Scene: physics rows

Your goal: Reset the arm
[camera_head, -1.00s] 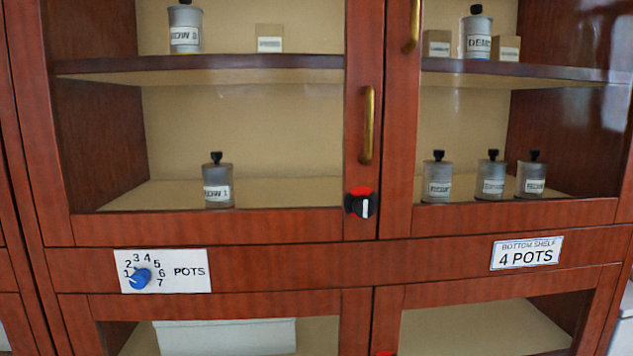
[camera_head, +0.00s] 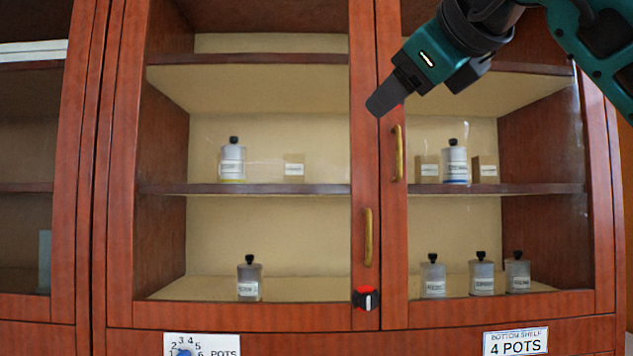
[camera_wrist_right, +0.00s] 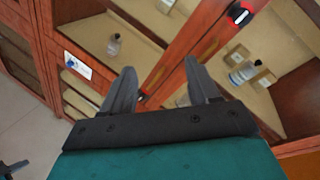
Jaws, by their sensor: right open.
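My right arm comes in from the upper right in the head view. Its gripper (camera_head: 384,104) is in front of the cabinet's upper middle, near the frame between the two glass doors. In the right wrist view the gripper (camera_wrist_right: 160,88) has its two dark fingers spread apart with nothing between them. The cabinet (camera_head: 364,150) shows behind the fingers, tilted in that view.
Brass handles (camera_head: 368,237) (camera_head: 398,153) and a red-black knob (camera_head: 367,298) sit on the door frames. Bottles (camera_head: 249,279) (camera_head: 454,163) and small boxes (camera_head: 294,168) stand on the shelves. A dial label (camera_head: 202,346) and a "4 POTS" sign (camera_head: 515,342) are below.

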